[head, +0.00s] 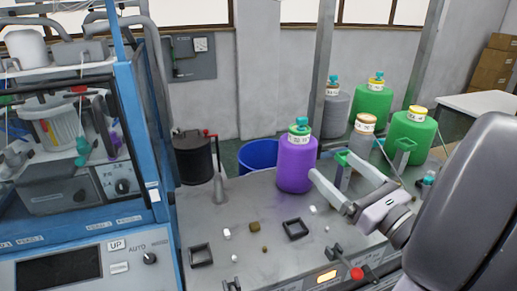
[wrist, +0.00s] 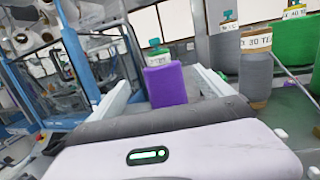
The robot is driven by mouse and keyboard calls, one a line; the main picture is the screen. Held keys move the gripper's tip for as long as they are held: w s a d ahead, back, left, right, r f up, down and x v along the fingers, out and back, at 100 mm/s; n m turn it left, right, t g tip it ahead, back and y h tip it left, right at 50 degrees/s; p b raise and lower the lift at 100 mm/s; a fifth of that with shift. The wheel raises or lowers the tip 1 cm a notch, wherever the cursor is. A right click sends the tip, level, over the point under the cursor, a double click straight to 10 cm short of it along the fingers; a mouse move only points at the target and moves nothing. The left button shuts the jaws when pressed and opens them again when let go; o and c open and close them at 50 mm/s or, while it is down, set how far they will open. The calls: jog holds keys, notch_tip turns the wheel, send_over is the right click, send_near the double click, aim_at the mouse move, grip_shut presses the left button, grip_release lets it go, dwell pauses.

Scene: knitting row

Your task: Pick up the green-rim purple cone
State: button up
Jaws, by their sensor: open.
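The purple cone (head: 296,165) stands upright on the grey machine top in the head view, with a green rim, a white label and a teal cap at its top. It also shows in the wrist view (wrist: 165,86), between the two pale fingers. My gripper (head: 328,166) is open and empty, reaching in from the right. Its near fingertip overlaps the cone's right edge in the head view; its far fingertip is right of the cone. I cannot tell whether either finger touches it.
Green cones (head: 411,137) and grey cones (head: 335,113) stand behind and right of my gripper. A blue bin (head: 258,155) and a dark canister (head: 192,158) are to the left. Small square frames (head: 295,229) and loose bits lie in front. A blue-framed machine (head: 140,120) stands at far left.

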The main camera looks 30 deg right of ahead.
aim_at(305, 140)
jog(key=w, duration=0.4)
jog(key=w+r, duration=0.1)
jog(key=w, duration=0.4)
jog(key=w+r, duration=0.1)
jog(key=w, duration=0.3)
jog(key=shift+w+d+r, duration=0.15)
jog(key=shift+w+d, duration=0.1)
jog(key=shift+w, duration=0.15)
jog(key=shift+s, duration=0.15)
jog(key=shift+c, duration=0.4)
jog(key=c, duration=1.7)
jog(key=shift+r, duration=0.1)
grip_shut()
notch_tip(305, 140, up, 12)
jog(key=p, duration=0.5)
jog(key=shift+r, duration=0.2)
jog(key=s, duration=1.8)
jog(key=shift+a+f, duration=0.3)
jog(key=shift+a, duration=0.05)
jog(key=shift+r, duration=0.15)
